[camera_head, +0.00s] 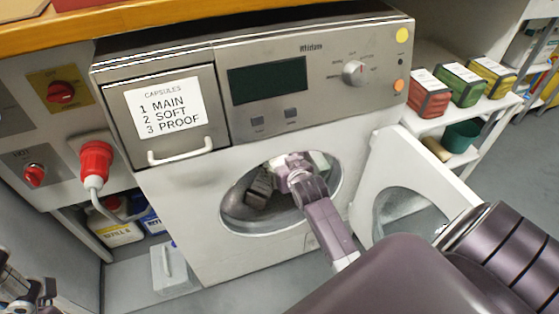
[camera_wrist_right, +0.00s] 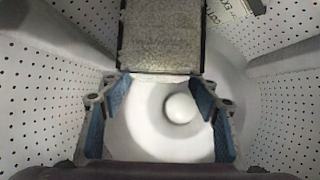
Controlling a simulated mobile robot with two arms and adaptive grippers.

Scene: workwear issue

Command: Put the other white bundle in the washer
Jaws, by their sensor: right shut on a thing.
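The washer (camera_head: 190,205) stands in front of me with its round door open to the right. My right gripper (camera_head: 262,186) reaches inside the drum. In the right wrist view the blue-padded fingers of this gripper (camera_wrist_right: 162,88) stand wide apart, shut on a grey-looking block with dark edges (camera_wrist_right: 160,38), probably a bundle; its true colour is unclear in the shade.
The open door (camera_head: 385,190) stands close to my right arm. Perforated drum walls (camera_wrist_right: 55,100) surround the gripper. A label with partial lettering (camera_wrist_right: 236,8) shows at the wrist view's upper right. Red (camera_head: 429,97), green (camera_head: 461,87) and yellow (camera_head: 491,78) bundles lie on a right-hand shelf.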

